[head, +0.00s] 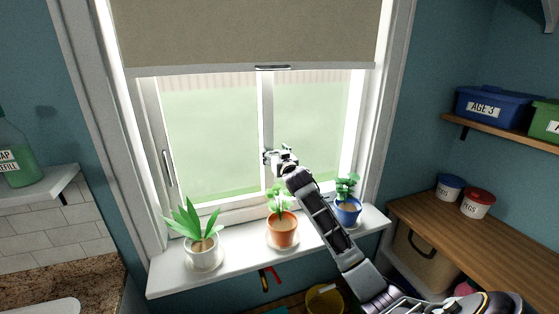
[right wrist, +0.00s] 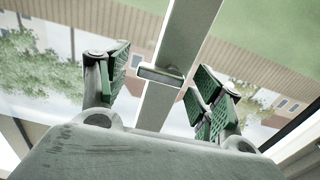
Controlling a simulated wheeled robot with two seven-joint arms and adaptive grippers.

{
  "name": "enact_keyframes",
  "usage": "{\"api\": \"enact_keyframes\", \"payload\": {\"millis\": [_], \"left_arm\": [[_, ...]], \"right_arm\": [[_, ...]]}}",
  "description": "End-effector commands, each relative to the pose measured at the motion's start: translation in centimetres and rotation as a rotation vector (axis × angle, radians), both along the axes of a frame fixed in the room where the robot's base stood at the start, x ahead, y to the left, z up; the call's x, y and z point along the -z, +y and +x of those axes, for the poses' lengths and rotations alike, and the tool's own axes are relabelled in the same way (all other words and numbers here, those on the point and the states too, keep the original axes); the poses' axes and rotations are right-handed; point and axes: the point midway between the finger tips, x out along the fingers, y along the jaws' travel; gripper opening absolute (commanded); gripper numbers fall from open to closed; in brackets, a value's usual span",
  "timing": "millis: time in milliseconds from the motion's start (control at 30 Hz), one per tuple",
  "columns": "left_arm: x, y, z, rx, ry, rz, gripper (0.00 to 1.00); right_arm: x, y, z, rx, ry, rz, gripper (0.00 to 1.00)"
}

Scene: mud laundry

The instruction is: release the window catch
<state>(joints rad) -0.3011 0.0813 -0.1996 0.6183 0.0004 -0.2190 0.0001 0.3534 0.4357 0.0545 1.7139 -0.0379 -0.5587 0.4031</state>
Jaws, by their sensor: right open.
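The window (head: 215,135) has two panes with a white bar (head: 266,100) between them. In the right wrist view a small catch (right wrist: 160,76) sits across this bar. My right gripper (head: 277,156) is open in front of the bar. In the right wrist view its green-padded fingers are spread, one to each side of the catch, with clear gaps. No touch shows. In the head view the gripper covers the catch area. A grey handle (head: 167,167) is on the left frame. My left gripper is not in view.
Three potted plants stand on the sill: white pot (head: 204,252) left, terracotta pot (head: 283,232) below my right arm, blue pot (head: 346,212) right of it. A beige blind (head: 250,35) covers the window top. A wooden counter (head: 480,238) is at right.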

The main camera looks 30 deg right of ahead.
Motion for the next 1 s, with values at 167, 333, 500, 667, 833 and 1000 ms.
{"api": "enact_keyframes", "payload": {"millis": [167,333,500,667,833,1000], "left_arm": [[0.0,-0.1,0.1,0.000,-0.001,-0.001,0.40],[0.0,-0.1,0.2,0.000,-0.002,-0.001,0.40],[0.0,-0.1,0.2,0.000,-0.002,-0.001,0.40],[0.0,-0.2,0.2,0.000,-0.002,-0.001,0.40],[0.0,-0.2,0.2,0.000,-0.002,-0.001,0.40],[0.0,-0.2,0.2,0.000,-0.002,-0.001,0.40]], "right_arm": [[0.1,0.2,-0.7,0.000,0.002,0.000,0.66],[0.1,0.5,-1.8,-0.001,0.001,0.000,0.66],[0.1,0.8,-3.3,0.000,0.002,0.000,0.66],[0.1,1.2,-4.7,-0.001,0.001,0.000,0.66],[0.1,1.5,-6.3,0.000,0.001,0.000,0.66],[0.1,1.9,-7.8,0.000,0.002,0.000,0.66]]}}
